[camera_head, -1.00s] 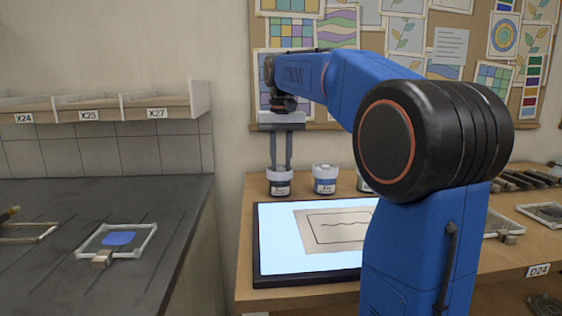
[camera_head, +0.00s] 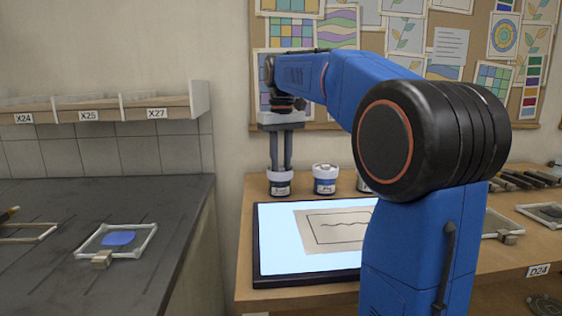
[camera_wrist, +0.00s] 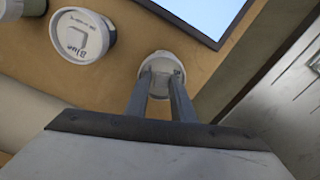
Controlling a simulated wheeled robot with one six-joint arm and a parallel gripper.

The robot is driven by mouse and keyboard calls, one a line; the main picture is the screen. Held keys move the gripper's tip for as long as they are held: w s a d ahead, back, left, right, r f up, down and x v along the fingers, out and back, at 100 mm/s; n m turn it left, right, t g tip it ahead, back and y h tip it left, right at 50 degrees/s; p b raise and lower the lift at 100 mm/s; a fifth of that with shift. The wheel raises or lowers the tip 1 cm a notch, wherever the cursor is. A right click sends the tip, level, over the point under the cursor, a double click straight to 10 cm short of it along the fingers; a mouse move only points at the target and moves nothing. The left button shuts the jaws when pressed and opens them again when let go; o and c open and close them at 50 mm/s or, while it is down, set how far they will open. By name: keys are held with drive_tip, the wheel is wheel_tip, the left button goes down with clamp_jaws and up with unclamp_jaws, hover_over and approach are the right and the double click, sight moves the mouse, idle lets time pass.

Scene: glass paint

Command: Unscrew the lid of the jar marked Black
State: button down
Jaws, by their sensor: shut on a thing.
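The jar under my gripper (camera_head: 280,169) has a dark band (camera_head: 280,188) and a white lid (camera_head: 281,177); it stands upright at the left back of the wooden table. The writing on its label is too small to read. My gripper points straight down with its two fingers shut on this lid. In the wrist view, the fingers (camera_wrist: 161,98) reach down to the white lid (camera_wrist: 163,62), whose marking is mostly hidden. A second jar (camera_head: 325,180) with a blue band stands just to the right. Its lid reads "Blue" in the wrist view (camera_wrist: 84,34).
A third jar (camera_head: 363,184) is partly hidden behind my arm. A lit light panel (camera_head: 285,262) with a drawn sheet (camera_head: 335,230) lies in front of the jars. A dark counter (camera_head: 40,270) with framed pieces stands left, past a gap.

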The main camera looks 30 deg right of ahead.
sight(281, 166)
drive_tip(key=shift+w+d+f, duration=0.1)
drive_tip(key=shift+w+d, duration=0.1)
drive_tip(key=shift+w, duration=0.1)
idle(0.6)
drive_tip(key=shift+w+d+r, duration=0.1)
drive_tip(key=shift+r, duration=1.5)
